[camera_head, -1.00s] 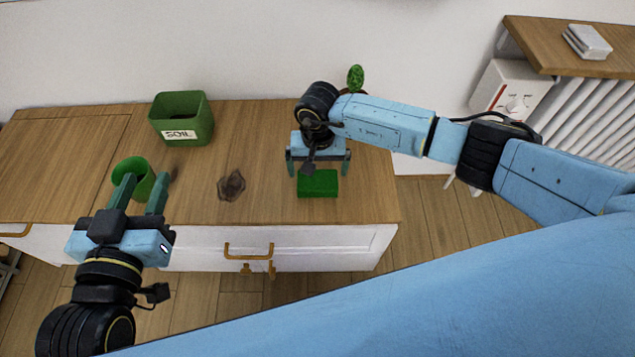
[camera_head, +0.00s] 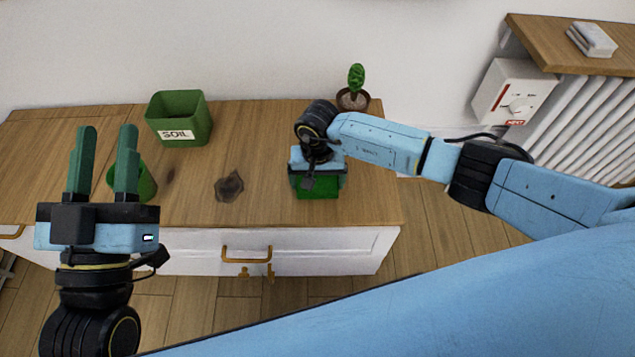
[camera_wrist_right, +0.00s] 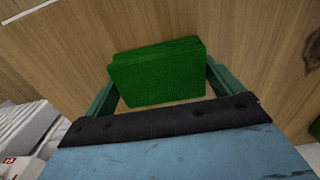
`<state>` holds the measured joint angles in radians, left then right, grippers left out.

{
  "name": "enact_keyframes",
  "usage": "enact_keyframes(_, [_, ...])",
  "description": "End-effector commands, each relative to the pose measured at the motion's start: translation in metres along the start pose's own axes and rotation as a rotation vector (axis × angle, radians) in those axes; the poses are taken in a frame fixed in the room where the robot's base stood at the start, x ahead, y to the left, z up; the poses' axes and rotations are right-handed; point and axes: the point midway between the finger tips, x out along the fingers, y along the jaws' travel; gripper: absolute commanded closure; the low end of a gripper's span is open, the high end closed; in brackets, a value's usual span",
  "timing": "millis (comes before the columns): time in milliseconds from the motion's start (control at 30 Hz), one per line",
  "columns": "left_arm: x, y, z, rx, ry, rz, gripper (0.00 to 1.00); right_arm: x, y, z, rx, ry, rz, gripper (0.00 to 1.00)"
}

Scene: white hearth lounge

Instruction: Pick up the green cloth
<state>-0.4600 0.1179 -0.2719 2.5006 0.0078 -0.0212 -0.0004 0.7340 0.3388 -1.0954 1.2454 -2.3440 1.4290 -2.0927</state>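The green cloth (camera_head: 317,188) is a folded rectangle on the wooden cabinet top, near its front right. My right gripper (camera_head: 318,187) is above it, pointing down, and hides part of it in the head view. In the right wrist view the cloth (camera_wrist_right: 157,72) lies between the two green fingers of the right gripper (camera_wrist_right: 160,80). The fingers are spread, one beside each side of the cloth; whether they touch it I cannot tell. My left gripper (camera_head: 101,150) is open and empty, its fingers in front of a green pot at the left.
A green bin marked SOIL (camera_head: 181,119) stands at the back left. The green pot (camera_head: 147,182) is partly hidden by my left gripper. A dark brown patch (camera_head: 229,186) lies mid-top. A potted cactus (camera_head: 353,97) stands at the back right edge.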

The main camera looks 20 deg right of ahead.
Motion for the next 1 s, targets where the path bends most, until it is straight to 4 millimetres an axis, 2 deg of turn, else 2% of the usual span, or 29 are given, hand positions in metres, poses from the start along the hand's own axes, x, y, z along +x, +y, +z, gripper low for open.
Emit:
enact_keyframes(33, [0.000,0.000,0.000,0.000,0.000,0.000,0.64,0.000,0.000,0.000,0.000,0.000,0.000,0.14])
enact_keyframes(167, [0.000,0.000,0.000,0.000,-0.001,0.000,0.64,0.000,0.000,0.000,0.000,0.000,0.000,0.31])
enact_keyframes(600, [0.001,-0.001,0.004,0.001,-0.035,-0.001,0.64,-0.005,0.000,0.000,0.000,0.001,0.000,0.32])
enact_keyframes(767, [-0.002,-0.005,0.024,0.009,-0.152,-0.012,0.64,-0.015,0.000,-0.001,0.000,0.002,0.000,0.32])
enact_keyframes(1000, [-0.018,-0.014,0.066,0.020,-0.442,-0.034,0.64,-0.044,0.000,-0.001,-0.001,0.003,0.000,0.32])
